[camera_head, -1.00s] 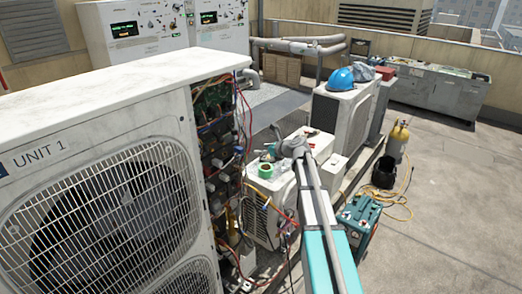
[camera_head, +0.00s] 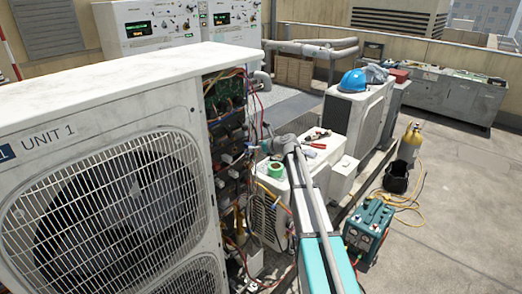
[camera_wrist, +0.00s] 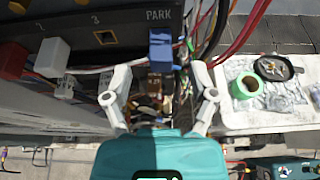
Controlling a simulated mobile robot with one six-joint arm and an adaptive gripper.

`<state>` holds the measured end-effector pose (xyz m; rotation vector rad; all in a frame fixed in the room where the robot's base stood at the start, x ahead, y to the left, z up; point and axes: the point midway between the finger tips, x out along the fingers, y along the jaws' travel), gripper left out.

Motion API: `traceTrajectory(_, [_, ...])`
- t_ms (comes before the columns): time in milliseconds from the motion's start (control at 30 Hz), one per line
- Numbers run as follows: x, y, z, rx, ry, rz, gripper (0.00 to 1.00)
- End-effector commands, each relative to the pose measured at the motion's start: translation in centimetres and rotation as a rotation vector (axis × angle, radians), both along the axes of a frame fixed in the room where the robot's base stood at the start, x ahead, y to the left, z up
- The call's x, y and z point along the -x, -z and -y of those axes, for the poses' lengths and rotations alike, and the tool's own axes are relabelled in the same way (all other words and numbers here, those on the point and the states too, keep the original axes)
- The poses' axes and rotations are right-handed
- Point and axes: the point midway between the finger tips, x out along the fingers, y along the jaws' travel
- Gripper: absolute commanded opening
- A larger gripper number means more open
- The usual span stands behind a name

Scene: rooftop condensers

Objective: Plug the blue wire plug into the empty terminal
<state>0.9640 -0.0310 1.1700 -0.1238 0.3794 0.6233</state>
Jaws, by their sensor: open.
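The blue wire plug (camera_wrist: 161,50) sits below the PARK label on the dark terminal panel (camera_wrist: 125,14) in the wrist view. An empty terminal (camera_wrist: 105,37), a small brass-edged opening, lies to its left near the number 3. My gripper (camera_wrist: 160,73) is open and empty, its two pale fingers spread on either side below the blue plug, apart from it. In the head view my gripper (camera_head: 268,146) is beside the open wiring side of Unit 1 (camera_head: 150,65); the blue plug is too small to tell there.
A white plug (camera_wrist: 52,57) and a red plug (camera_wrist: 12,60) sit left of the empty terminal. Loose red and black wires (camera_wrist: 225,30) hang right of the blue plug. A green tape roll (camera_wrist: 244,86) and a dark dish (camera_wrist: 278,68) rest on a white unit at right.

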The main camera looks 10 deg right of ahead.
Motion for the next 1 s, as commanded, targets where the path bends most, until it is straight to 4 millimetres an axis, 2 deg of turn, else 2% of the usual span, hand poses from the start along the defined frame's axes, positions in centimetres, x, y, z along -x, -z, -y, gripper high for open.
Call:
traceTrajectory(100, [-1.3, 0.8, -0.8, 0.001, 0.000, 0.001, 0.74])
traceTrajectory(300, [-2.5, 1.4, -1.7, 0.001, 0.000, 0.000, 0.74])
traceTrajectory(767, [-2.9, 1.5, -2.0, 0.001, 0.002, 0.000, 0.74])
traceTrajectory(1000, [-2.9, 1.5, -1.9, 0.001, 0.002, 0.000, 0.32])
